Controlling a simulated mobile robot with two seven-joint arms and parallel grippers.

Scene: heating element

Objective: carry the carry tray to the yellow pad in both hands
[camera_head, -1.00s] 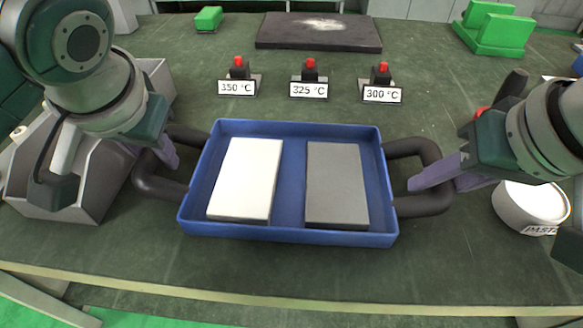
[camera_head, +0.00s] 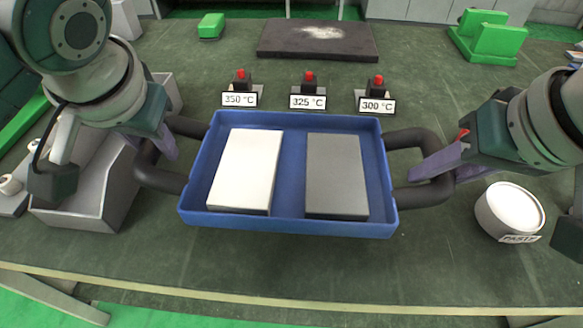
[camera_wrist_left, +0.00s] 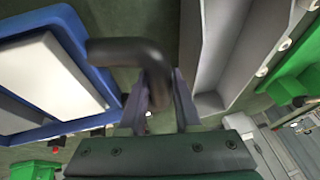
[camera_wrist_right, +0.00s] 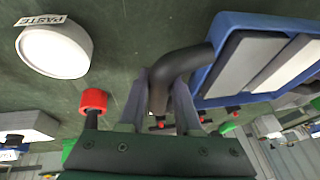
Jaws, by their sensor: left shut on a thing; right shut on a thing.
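The blue carry tray (camera_head: 290,228) is in the middle of the head view, with a white slab (camera_head: 246,170) and a grey slab (camera_head: 336,175) lying side by side in it. My left gripper (camera_head: 168,150) is shut on the tray's dark left handle (camera_head: 150,178). The left wrist view shows that handle (camera_wrist_left: 130,50) between the fingers. My right gripper (camera_head: 428,168) is shut on the dark right handle (camera_head: 425,195). The right wrist view shows that handle (camera_wrist_right: 180,62) between the fingers. The tray looks roughly level and slightly above the table. No yellow pad is in view.
Signs for 350 °C (camera_head: 240,100), 325 °C (camera_head: 308,102) and 300 °C (camera_head: 376,106) stand close behind the tray. A dark plate (camera_head: 318,42) lies farther back. A grey bin (camera_head: 110,190) is at left, a paste tub (camera_head: 510,212) at right. Green table (camera_head: 330,270) is clear in front.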

